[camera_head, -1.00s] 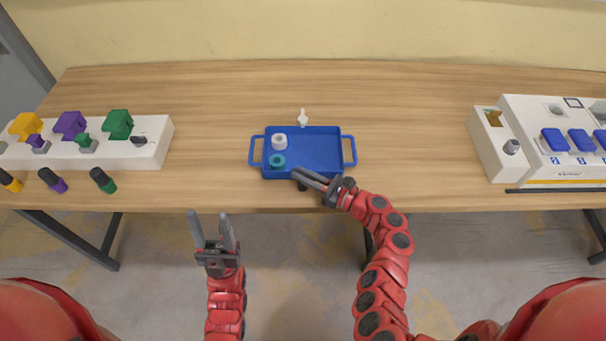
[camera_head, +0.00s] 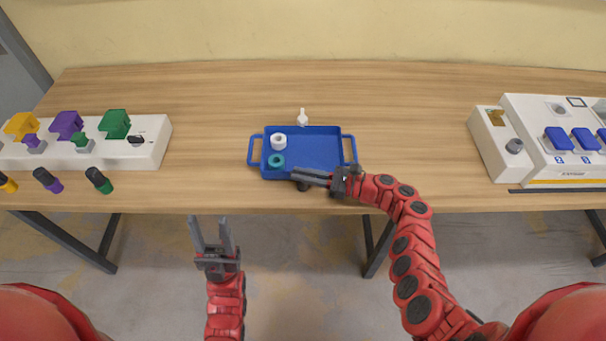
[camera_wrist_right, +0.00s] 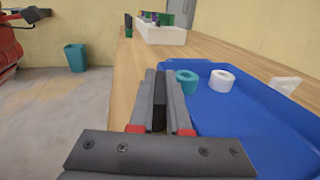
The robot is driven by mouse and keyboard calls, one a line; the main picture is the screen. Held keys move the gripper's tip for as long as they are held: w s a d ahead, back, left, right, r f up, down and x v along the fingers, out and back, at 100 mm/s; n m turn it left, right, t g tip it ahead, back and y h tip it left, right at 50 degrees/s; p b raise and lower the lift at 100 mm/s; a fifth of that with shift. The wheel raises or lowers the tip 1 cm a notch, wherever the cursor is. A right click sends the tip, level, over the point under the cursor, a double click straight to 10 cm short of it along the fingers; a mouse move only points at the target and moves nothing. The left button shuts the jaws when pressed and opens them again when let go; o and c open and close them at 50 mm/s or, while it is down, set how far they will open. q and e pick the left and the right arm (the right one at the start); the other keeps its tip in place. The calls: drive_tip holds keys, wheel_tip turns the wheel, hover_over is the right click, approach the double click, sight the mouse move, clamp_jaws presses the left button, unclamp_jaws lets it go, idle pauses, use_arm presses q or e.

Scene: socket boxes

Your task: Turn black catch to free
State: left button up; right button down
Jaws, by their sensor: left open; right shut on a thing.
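The blue tray (camera_head: 318,150) sits near the front edge of the table. A small black catch (camera_head: 303,187) shows at the middle of its front side, partly hidden by my right gripper (camera_head: 296,180). That gripper is shut on the black catch, its fingers lying nearly level and pointing left. In the right wrist view my right gripper (camera_wrist_right: 160,75) has a dark part between its fingers. A white catch (camera_head: 302,118) stands at the tray's back side. My left gripper (camera_head: 209,222) is open and empty, in front of the table edge.
The tray holds a white ring (camera_head: 279,142) and a teal ring (camera_head: 276,161). A white socket box (camera_head: 150,152) with coloured plugs stands at left, with loose plugs before it. A white unit (camera_head: 498,150) with blue switches stands at right. Bare table lies between.

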drive_tip(key=c, duration=0.9)
unclamp_jaws()
drive_tip(key=shift+a, duration=0.1)
drive_tip(key=b+v, duration=0.2)
drive_tip(key=v, duration=1.5)
drive_tip(key=shift+d, duration=0.2)
drive_tip(key=shift+o, duration=0.3)
